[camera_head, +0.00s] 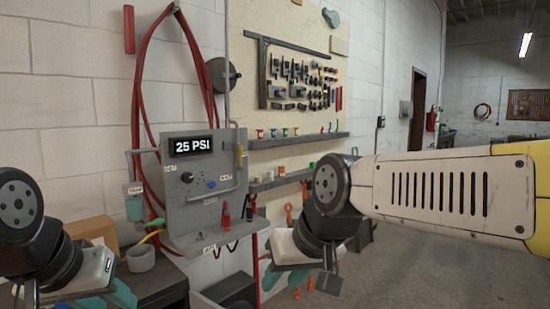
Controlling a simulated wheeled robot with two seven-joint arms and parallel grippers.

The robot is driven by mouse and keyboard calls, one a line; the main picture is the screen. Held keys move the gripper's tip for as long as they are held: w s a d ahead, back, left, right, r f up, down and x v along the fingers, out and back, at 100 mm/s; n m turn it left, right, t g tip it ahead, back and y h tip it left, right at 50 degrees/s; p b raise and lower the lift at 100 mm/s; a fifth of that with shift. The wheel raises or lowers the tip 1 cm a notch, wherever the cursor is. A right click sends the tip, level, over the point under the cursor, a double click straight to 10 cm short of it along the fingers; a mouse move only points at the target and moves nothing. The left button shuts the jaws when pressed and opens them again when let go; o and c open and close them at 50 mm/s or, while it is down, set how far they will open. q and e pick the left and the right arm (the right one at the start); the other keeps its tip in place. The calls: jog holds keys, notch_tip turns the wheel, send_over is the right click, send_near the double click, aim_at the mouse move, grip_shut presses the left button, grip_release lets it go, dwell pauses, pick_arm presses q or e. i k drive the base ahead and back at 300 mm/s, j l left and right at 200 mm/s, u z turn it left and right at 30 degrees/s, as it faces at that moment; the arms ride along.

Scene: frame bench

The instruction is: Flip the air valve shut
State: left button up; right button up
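A grey air panel (200,205) is fixed to the wall left of centre, with a lit display reading 25 PSI (192,146). It carries a black knob (187,177), a small blue knob (211,184), a yellow fitting (239,155) at its right edge and a red part (226,216) on its lower shelf. The labels are too small to read, so I cannot tell which part is the air valve. My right gripper (290,281) hangs below and right of the panel, teal fingers apart, empty. My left gripper (95,301) is low at the left, teal fingers apart, partly cut off.
Red hoses (139,100) hang on the wall behind the panel. A grey cup (141,259) and a cardboard box (92,230) stand at lower left. Shelves (298,141) and a tool board (295,75) are right of the panel. Open floor (420,270) lies at right.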

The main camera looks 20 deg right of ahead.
aim_at(240, 157)
jog(key=z, duration=0.3)
jog(key=l+z, duration=0.1)
jog(key=l, duration=1)
jog(key=i+l, duration=0.25)
jog(key=l, duration=0.15)
jog(key=i+l+z, duration=0.1)
jog(key=i+l, duration=0.15)
jog(key=l, duration=0.15)
jog(key=i+l, duration=0.25)
jog(key=l, duration=0.15)
jog(key=i+j+z, duration=0.1)
jog(key=i+j, duration=0.15)
jog(key=i, duration=0.25)
jog(key=i+j+z, duration=0.1)
jog(key=i+j, duration=0.2)
jog(key=i, duration=0.25)
